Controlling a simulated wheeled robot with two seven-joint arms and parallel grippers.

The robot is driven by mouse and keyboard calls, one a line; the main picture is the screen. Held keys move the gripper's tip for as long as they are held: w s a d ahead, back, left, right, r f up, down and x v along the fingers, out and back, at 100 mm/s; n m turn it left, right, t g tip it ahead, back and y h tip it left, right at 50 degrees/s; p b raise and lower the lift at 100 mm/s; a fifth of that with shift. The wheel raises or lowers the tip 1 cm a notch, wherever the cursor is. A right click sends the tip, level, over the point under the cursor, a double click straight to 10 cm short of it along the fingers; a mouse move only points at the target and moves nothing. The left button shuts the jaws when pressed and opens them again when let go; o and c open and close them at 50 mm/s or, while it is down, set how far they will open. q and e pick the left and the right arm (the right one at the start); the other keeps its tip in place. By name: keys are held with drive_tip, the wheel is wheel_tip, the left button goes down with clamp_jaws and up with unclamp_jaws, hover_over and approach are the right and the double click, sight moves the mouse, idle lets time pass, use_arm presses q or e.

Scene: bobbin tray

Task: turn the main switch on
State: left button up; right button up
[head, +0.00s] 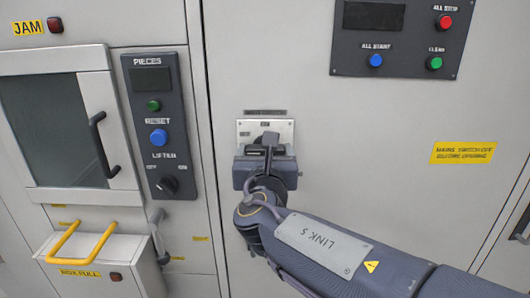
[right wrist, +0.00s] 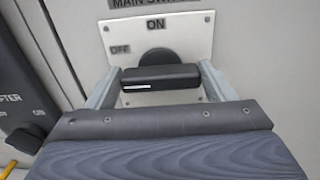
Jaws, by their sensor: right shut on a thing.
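The main switch has a pale plate (head: 284,128) on the grey cabinet door. In the right wrist view the plate (right wrist: 190,40) reads ON at the top and OFF at the left. Its black bar handle (right wrist: 155,78) lies crosswise, with a white line on its left half, on the OFF side. My right gripper (right wrist: 158,88) is shut on the handle, one finger at each end. In the head view the right gripper (head: 266,152) covers most of the switch. My left gripper is not in view.
Left of the switch is a dark panel with a blue reset button (head: 158,137) and a lifter knob (head: 167,185). A yellow handle (head: 80,240) juts out at lower left. A button panel (head: 405,58) is at upper right. The door around the switch is flat and clear.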

drive_tip(key=shift+d+f+m+b, duration=0.1)
drive_tip(key=shift+m+b, duration=2.9)
drive_tip(key=shift+b, duration=0.15)
drive_tip(key=shift+d+f+m+b, duration=0.1)
drive_tip(key=shift+f+m+b, duration=0.05)
drive_tip(key=shift+m+b, duration=2.95)
drive_tip(key=shift+d+f+m+b, duration=0.1)
drive_tip(key=shift+m+b, duration=2.8)
drive_tip(key=shift+b, duration=0.35)
drive_tip(key=o, duration=1)
